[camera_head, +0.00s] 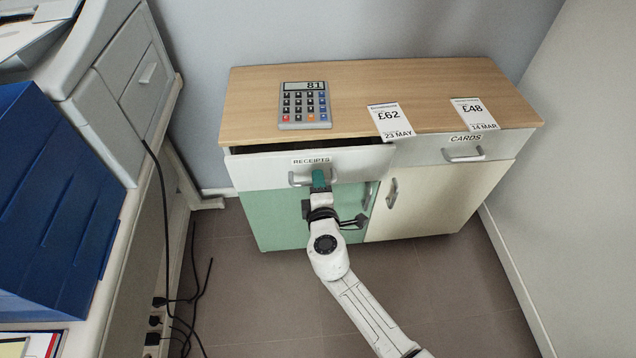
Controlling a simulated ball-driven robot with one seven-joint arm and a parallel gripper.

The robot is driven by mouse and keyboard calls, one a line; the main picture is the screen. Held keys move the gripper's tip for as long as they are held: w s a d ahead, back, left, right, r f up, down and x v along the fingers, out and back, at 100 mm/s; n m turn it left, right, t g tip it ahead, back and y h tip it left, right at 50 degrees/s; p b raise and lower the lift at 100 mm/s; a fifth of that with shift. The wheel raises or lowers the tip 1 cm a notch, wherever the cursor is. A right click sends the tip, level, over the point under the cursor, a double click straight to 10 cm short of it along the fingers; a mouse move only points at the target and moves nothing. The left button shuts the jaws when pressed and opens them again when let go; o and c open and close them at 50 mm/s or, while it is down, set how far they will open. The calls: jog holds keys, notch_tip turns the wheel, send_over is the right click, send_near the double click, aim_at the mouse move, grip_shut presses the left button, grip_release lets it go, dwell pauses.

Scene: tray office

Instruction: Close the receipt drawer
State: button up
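The receipts drawer (258,172) is the white-fronted upper left drawer of the cabinet, labelled RECEIPTS. It stands partly open, with a dark gap showing behind its front. Its handle (297,180) is a light bar below the label. My gripper (319,180) is at the right part of this handle, in front of the drawer. The teal fingertips overlap the handle in the picture. I cannot tell whether they grip it or only touch it, nor whether the fingers are open.
The cards drawer (430,150) on the right looks shut. A calculator (305,105) and two price slips lie on the wooden top (430,80). Below are a green door (270,220) and a cream door (430,203). A desk stands left, with black cables (195,290) on the floor.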

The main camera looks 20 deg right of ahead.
jog(key=shift+w+d, duration=0.2)
jog(key=shift+w, duration=0.3)
grip_shut()
jog(key=shift+f, duration=0.1)
jog(key=x, duration=0.1)
jog(key=b+x, duration=0.2)
jog(key=x, duration=0.1)
jog(key=shift+w+r, duration=0.2)
jog(key=shift+r, duration=0.25)
